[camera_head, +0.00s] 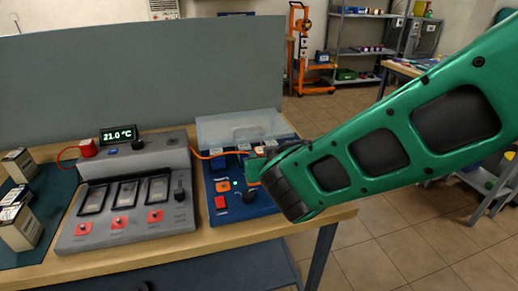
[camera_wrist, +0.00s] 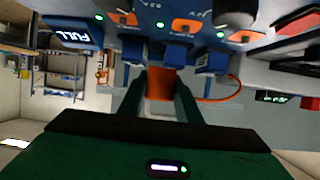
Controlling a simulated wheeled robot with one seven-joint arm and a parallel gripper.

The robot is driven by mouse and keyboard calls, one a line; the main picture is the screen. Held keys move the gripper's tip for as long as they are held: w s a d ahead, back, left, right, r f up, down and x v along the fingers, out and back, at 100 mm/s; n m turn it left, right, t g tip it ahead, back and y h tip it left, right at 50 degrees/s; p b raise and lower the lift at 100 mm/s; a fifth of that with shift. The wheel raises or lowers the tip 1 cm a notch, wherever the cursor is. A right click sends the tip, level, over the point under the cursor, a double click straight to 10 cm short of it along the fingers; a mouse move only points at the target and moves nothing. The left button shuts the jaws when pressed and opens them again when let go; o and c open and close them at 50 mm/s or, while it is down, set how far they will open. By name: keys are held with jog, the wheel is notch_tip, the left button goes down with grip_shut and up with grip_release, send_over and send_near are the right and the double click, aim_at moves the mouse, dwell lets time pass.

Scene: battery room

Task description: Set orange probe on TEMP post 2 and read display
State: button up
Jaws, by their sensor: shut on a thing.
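My gripper (camera_wrist: 160,76) is shut on the orange probe (camera_wrist: 160,86), which shows between the two green fingers in the wrist view. An orange cable (camera_wrist: 219,100) runs off to the right; it also shows in the head view (camera_head: 207,156). Several blue blocks (camera_wrist: 178,53) sit just beyond the fingertips on the blue unit (camera_head: 224,187). I cannot tell which is TEMP post 2, or whether the probe touches one. The display (camera_head: 118,135) on the grey unit reads 21.0 °C. In the head view my arm hides most of the gripper and the probe.
The grey unit (camera_head: 128,221) stands left of the blue unit on the wooden bench (camera_head: 165,253). A clear raised cover (camera_head: 240,127) is at the blue unit's back. Small boxes (camera_head: 20,228) lie at the left. A FULL screen (camera_wrist: 72,36) glows in the wrist view.

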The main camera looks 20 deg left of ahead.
jog(key=shift+s+a+r+n+y, duration=0.2)
jog(key=shift+s+a, duration=0.1)
jog(key=shift+a, duration=0.25)
jog(key=shift+s+a+r+n+y, duration=0.1)
jog(key=shift+s+a+y, duration=0.15)
jog(key=shift+a, duration=0.3)
jog(key=shift+a+f, duration=0.15)
jog(key=shift+f, duration=0.05)
jog(key=shift+w+f, duration=0.1)
jog(key=shift+f, duration=2.65)
jog(key=shift+s, duration=0.2)
jog(key=shift+d+f, duration=0.2)
jog(key=shift+f, duration=0.4)
jog(key=o, duration=0.9)
